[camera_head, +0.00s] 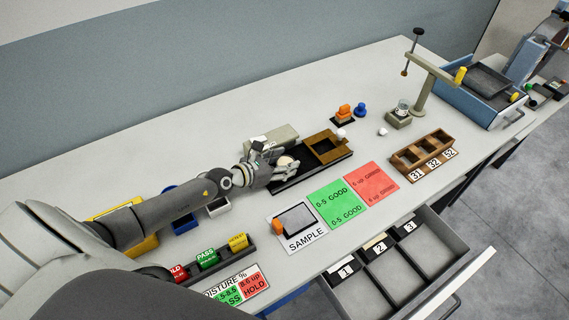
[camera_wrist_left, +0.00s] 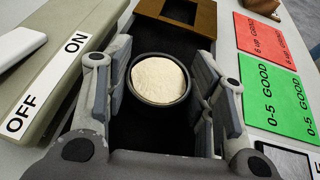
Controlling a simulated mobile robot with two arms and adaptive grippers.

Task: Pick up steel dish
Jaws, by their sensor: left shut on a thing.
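The steel dish (camera_wrist_left: 158,80) is a small round dish with a dark grey rim, full of a pale cream material. In the left wrist view it sits between the two fingers of my left gripper (camera_wrist_left: 162,85), which is shut on it. In the head view the dish (camera_head: 287,162) shows as a pale spot partly hidden by the fingers of my left gripper (camera_head: 279,165). It is over the black tray-like base (camera_head: 312,172); whether it touches the base I cannot tell. My right gripper is not in view.
A grey-green ON/OFF box (camera_wrist_left: 60,75) lies close left of the gripper. A brown wooden frame (camera_head: 326,147) sits at the base's far end. Green and red cards (camera_head: 336,205) lie in front. An open drawer (camera_head: 440,238) juts from the table's front. The table's back is clear.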

